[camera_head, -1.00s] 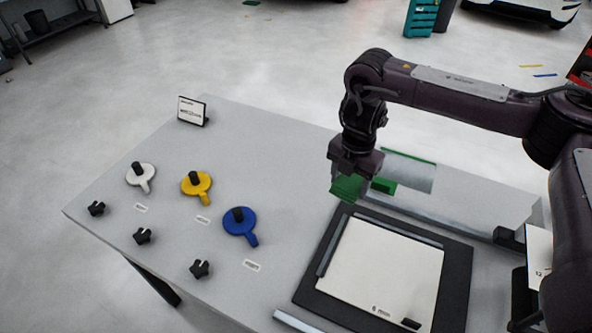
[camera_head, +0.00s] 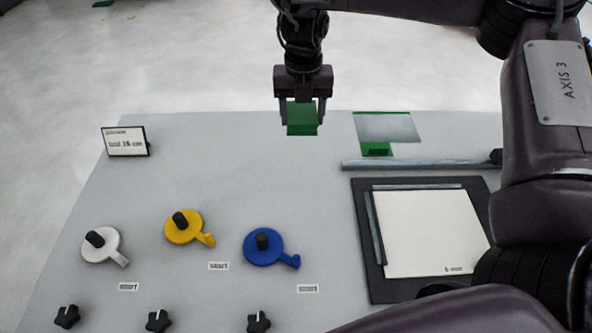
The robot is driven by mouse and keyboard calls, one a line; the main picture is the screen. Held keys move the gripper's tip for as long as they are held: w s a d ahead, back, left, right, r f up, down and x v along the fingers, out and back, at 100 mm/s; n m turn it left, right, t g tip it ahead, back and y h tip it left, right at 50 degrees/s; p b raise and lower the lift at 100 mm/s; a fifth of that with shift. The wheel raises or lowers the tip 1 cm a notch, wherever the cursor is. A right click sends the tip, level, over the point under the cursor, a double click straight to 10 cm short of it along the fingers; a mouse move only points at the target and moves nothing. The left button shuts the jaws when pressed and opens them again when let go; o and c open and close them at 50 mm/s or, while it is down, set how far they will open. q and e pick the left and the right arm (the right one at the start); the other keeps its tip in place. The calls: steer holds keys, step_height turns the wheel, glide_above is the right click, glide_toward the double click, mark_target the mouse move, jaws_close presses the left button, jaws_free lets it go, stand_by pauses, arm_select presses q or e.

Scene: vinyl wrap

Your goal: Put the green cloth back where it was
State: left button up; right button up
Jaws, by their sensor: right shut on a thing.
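My right gripper (camera_head: 301,108) points down near the back edge of the table, shut on the green cloth (camera_head: 302,118). The cloth shows between its two fingers as a small green block-like piece, and I cannot tell whether it touches the table. To the right, a grey sheet (camera_head: 390,129) with a green back edge lies on the table. A second small green piece (camera_head: 377,149) sits at its front edge, apart from the gripper. My left gripper is not in view.
A dark board with a white panel (camera_head: 430,232) lies at the right, behind it a metal rail (camera_head: 420,163). White (camera_head: 102,245), yellow (camera_head: 188,228) and blue (camera_head: 263,248) handled discs and several black knobs (camera_head: 158,320) stand left. A small sign (camera_head: 124,142) stands back left.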

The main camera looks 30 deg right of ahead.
step_height(320, 180, down, 6)
steer(key=b, duration=0.3)
glide_above(301, 178)
step_height(301, 178, down, 7)
steer(key=shift+d+f, duration=0.1)
steer(key=shift+f, duration=0.6)
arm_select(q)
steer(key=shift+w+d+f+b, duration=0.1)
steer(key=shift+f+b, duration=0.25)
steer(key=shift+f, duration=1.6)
arm_select(e)
steer(key=shift+w+f, duration=0.1)
steer(key=shift+f, duration=1.65)
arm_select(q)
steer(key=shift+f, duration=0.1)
arm_select(e)
steer(key=shift+f, duration=0.15)
steer(key=o, duration=0.9)
